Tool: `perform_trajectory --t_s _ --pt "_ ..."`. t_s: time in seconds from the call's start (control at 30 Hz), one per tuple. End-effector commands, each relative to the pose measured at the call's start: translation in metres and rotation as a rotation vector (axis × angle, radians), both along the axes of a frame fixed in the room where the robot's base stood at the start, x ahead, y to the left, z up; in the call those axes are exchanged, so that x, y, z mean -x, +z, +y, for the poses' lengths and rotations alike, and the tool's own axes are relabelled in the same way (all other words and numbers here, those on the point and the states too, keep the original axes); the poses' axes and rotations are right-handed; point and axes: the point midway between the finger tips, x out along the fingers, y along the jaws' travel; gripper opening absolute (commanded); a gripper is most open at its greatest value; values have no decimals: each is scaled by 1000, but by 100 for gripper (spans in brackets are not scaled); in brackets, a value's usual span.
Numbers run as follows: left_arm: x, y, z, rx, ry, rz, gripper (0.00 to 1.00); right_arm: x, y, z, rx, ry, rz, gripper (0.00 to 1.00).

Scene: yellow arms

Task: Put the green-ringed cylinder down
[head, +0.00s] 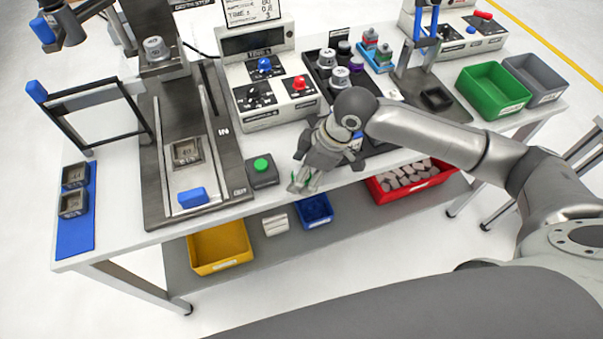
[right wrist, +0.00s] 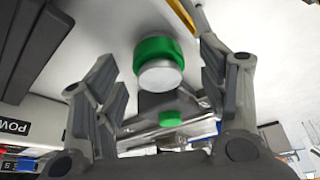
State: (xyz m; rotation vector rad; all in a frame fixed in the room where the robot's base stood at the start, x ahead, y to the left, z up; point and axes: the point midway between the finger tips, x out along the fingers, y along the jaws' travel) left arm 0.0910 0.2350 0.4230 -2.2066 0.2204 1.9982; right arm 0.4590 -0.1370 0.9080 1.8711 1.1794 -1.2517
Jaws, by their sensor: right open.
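The green-ringed cylinder (right wrist: 160,66) shows in the right wrist view, with a pale end and a broad green band. It appears against the white table top. My right gripper (head: 304,186) is over the table's front edge in the head view, beside the green-button box. In the right wrist view its fingers (right wrist: 158,72) are spread, one on each side of the cylinder, with visible gaps. In the head view my gripper mostly hides the cylinder. My left gripper is not in view.
The dark box with a green button (head: 261,165) is just left of my right gripper. A dark tray (head: 312,88) of weights stands behind it. A control box (head: 262,85) stands further back. Below the table edge are yellow (head: 219,248), blue (head: 314,211) and red (head: 410,184) bins.

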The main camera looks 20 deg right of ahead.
Motion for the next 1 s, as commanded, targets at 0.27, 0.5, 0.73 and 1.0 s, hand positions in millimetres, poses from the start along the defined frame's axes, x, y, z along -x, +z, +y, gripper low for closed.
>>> perform_trajectory --t_s 0.27,0.5,0.73,1.0 --pt "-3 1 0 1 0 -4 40 -2 -13 4 1 1 -2 67" --pt "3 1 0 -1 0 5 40 -2 -13 4 1 0 -2 47" --pt "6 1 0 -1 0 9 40 -2 -12 4 1 0 -2 18" --pt "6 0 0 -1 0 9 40 -2 -11 4 0 1 -3 10"
